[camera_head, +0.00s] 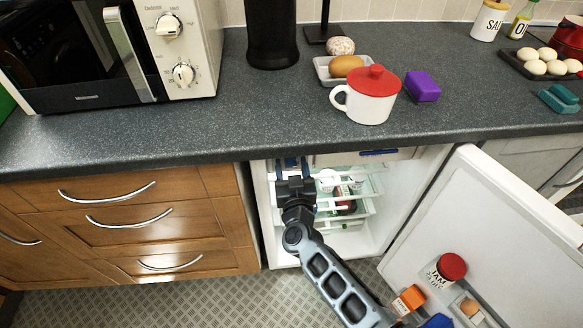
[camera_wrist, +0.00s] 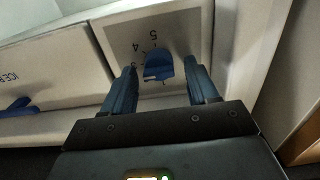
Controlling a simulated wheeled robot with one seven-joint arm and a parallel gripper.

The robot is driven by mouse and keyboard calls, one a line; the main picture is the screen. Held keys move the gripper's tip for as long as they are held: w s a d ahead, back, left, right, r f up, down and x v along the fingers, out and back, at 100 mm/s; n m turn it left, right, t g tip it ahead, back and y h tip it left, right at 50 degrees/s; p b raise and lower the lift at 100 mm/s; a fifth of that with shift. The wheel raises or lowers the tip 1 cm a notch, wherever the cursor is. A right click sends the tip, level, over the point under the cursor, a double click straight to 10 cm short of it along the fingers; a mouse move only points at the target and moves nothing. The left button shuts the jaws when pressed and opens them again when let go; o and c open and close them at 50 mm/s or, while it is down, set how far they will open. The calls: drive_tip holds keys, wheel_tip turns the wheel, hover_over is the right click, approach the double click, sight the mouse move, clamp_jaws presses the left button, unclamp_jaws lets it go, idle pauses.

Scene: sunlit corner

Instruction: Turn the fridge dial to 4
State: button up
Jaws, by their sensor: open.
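The fridge dial (camera_wrist: 157,62) is a small blue knob on a pale square panel (camera_wrist: 185,35) in the wrist view. The numbers 5 and 4 show beside it; other marks are partly hidden, and I cannot tell which number it points to. My gripper (camera_wrist: 160,72) is open, with one blue finger on each side of the dial. Contact with the dial is not clear. In the head view my gripper (camera_head: 291,168) reaches into the top left of the open fridge (camera_head: 392,205), just under the counter. The dial cannot be made out there.
The fridge door (camera_head: 500,225) stands open at right, with a jam jar (camera_head: 446,267) on it. An ice box panel (camera_wrist: 55,70) with a blue handle (camera_wrist: 20,106) is beside the dial panel. The counter (camera_head: 240,120) overhangs my gripper. Fridge shelves (camera_head: 350,205) hold items below.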

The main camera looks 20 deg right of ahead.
drive_tip(key=shift+w, duration=0.1)
drive_tip(key=shift+c, duration=0.4)
drive_tip(key=c, duration=0.9)
drive_tip(key=shift+m, duration=0.3)
drive_tip(key=m, duration=0.4)
drive_tip(key=shift+d, duration=0.1)
drive_tip(key=shift+d+f+m+b, duration=0.1)
drive_tip(key=shift+m+b, duration=0.3)
drive_tip(key=shift+m, duration=1.6)
drive_tip(key=o, duration=1)
